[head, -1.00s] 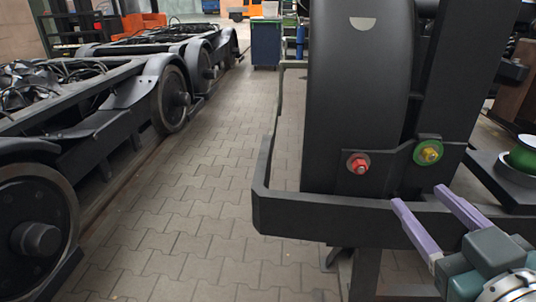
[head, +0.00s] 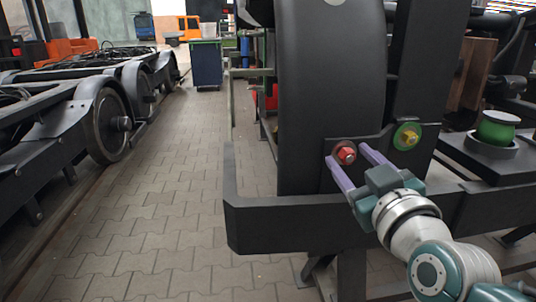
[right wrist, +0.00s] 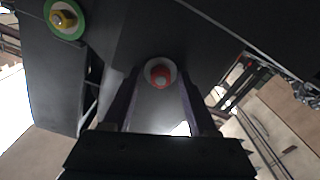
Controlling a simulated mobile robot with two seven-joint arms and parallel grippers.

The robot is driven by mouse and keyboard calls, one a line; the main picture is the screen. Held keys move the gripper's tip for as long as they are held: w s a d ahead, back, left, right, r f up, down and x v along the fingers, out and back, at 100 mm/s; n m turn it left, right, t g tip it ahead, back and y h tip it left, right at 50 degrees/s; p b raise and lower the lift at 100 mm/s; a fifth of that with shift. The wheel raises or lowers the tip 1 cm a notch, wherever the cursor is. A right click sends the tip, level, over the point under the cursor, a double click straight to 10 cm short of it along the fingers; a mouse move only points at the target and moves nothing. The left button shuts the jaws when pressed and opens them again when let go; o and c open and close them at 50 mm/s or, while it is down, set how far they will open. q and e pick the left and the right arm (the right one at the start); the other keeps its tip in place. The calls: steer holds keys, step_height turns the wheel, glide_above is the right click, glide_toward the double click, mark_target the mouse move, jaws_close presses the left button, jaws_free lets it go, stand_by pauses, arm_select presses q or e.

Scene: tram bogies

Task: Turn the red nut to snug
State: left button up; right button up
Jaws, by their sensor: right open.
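The red nut (head: 346,154) sits on a dark plate at the lower part of the big black wheel housing. It also shows in the right wrist view (right wrist: 160,75), with a pale ring around it. My right gripper (head: 345,155) is open, with its two purple fingers pointing at the nut, one on each side of it in the picture. In the right wrist view the nut appears between the fingertips (right wrist: 160,78); I cannot tell whether they reach past it. A yellow nut on a green ring (head: 407,137) is to the right. My left gripper is not in view.
A black frame bar (head: 300,222) runs below the nut, under my right gripper. A green spool (head: 496,128) stands on a dark ledge at right. Bogies with wheels (head: 108,125) line the left; the paved aisle (head: 160,190) is clear.

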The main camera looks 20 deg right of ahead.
steer(key=shift+w, duration=0.2)
steer(key=shift+c, duration=0.3)
jaws_close()
